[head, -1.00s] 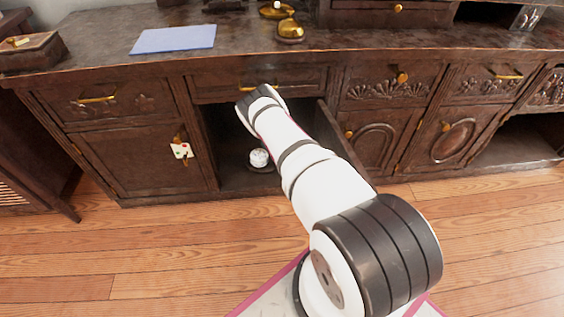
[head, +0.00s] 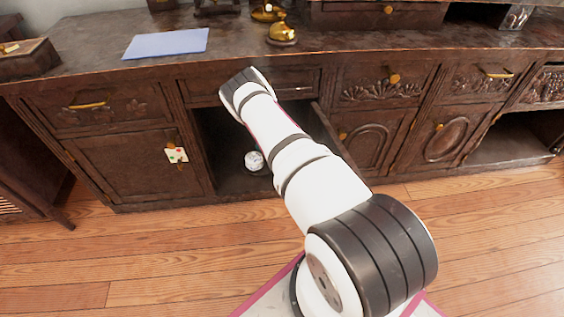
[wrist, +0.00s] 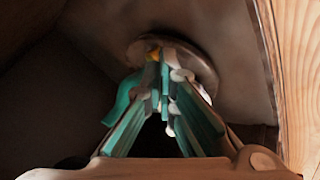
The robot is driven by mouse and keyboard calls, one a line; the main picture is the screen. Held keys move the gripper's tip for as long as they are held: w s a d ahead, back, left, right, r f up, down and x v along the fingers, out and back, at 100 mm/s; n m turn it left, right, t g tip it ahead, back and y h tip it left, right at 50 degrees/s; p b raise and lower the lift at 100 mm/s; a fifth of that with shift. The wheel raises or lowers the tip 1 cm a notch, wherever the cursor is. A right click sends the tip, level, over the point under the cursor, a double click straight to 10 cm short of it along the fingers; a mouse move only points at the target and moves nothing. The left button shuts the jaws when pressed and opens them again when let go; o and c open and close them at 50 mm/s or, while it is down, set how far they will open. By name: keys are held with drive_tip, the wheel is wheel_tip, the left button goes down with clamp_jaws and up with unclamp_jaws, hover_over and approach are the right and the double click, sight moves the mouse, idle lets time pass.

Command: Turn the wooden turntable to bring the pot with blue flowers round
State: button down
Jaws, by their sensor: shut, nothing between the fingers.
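The wooden turntable (wrist: 207,68) shows in the wrist view as a brown round disc behind my fingers. In the head view a small white pot (head: 254,160) with faint marks sits low inside the open cupboard, with the dark turntable edge (head: 262,172) under it. I cannot tell whether its marks are blue flowers. My gripper (wrist: 165,70) is shut and empty, its teal fingers meeting over the disc; whether they touch it is unclear. A yellow patch and pale bits show by the fingertips, mostly hidden. In the head view my gripper is hidden inside the cupboard.
The open cupboard door (head: 338,145) stands out to the right of my arm. A white card with coloured dots (head: 176,155) hangs on the left door. A blue sheet (head: 166,43) and a brass object (head: 282,34) lie on the cabinet top. The wooden floor (head: 130,255) in front is clear.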

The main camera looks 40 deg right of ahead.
drive_tip(key=s+r+m+g+h+p, duration=0.1)
drive_tip(key=s+r+m+g+h, duration=0.15)
drive_tip(key=r+m, duration=0.35)
drive_tip(key=w+a+f+m+g+h+p, duration=0.15)
drive_tip(key=a+m, duration=0.25)
drive_tip(key=m, duration=0.8)
drive_tip(key=a+m+g+h+p, duration=0.15)
drive_tip(key=a+m, duration=0.25)
drive_tip(key=m, duration=0.8)
drive_tip(key=shift+y, duration=0.45)
drive_tip(key=b+x, duration=0.2)
drive_tip(key=x, duration=0.3)
drive_tip(key=b+x, duration=0.3)
drive_tip(key=x, duration=0.2)
drive_tip(key=shift+a+f, duration=0.25)
drive_tip(key=shift+f, duration=0.1)
drive_tip(key=shift+w+d+r+b, duration=0.15)
drive_tip(key=shift+w+d+b, duration=0.3)
drive_tip(key=shift+w+d, duration=0.45)
drive_tip(key=shift+w+d+r, duration=0.15)
drive_tip(key=shift+w+d, duration=0.25)
drive_tip(key=shift+w, duration=0.25)
drive_tip(key=shift+d, duration=0.1)
